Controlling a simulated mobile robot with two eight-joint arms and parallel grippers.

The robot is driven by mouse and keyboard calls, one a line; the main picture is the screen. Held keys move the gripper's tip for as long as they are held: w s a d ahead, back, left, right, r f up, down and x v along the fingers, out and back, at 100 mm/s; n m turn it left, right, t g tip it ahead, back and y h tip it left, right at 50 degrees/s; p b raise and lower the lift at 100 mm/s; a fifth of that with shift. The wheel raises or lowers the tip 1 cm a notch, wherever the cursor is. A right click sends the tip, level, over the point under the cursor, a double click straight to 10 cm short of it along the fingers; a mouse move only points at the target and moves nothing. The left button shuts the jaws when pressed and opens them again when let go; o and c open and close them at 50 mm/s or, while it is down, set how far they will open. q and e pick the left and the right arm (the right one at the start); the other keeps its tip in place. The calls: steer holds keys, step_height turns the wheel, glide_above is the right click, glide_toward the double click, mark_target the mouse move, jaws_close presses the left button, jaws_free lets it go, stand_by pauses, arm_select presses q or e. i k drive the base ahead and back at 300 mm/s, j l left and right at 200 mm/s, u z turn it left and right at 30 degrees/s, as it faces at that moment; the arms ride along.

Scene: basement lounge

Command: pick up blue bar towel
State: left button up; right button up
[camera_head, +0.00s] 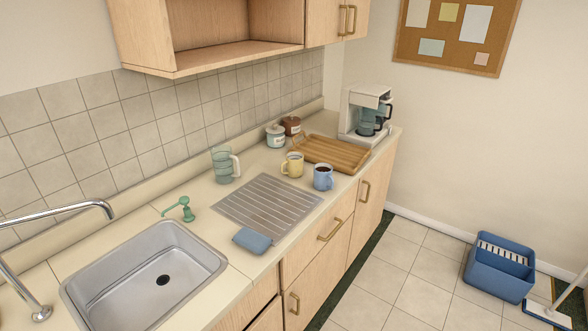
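A small folded blue cloth, which looks like the blue bar towel (252,240), lies flat on the counter. It is near the counter's front edge, between the sink and the ribbed metal drainboard, close to the drainboard's front left corner. Nothing covers it. Neither of my grippers shows in this view.
The sink (205,257) and its curved faucet (70,210) are to the left, with a green soap pump (184,209). The drainboard (266,205), a clear pitcher (222,165), yellow mug (292,165), blue mug (323,177), wooden tray (345,154) and coffee maker (352,113) stand beyond. A blue mop bucket (497,279) is on the floor.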

mark_target(252, 240)
steer(key=i+u, duration=0.1)
steer(key=u, duration=0.4)
steer(key=l+u, duration=0.15)
steer(key=u, duration=0.35)
steer(key=l+u, duration=0.15)
steer(key=u, duration=0.35)
steer(key=i+l+u, duration=0.1)
steer(key=l+u, duration=0.25)
steer(key=l, duration=0.15)
steer(key=l+u, duration=0.35)
steer(key=l, duration=0.75)
steer(key=k+l+u, duration=0.1)
steer(key=l, duration=1)
steer(key=k+u, duration=0.05)
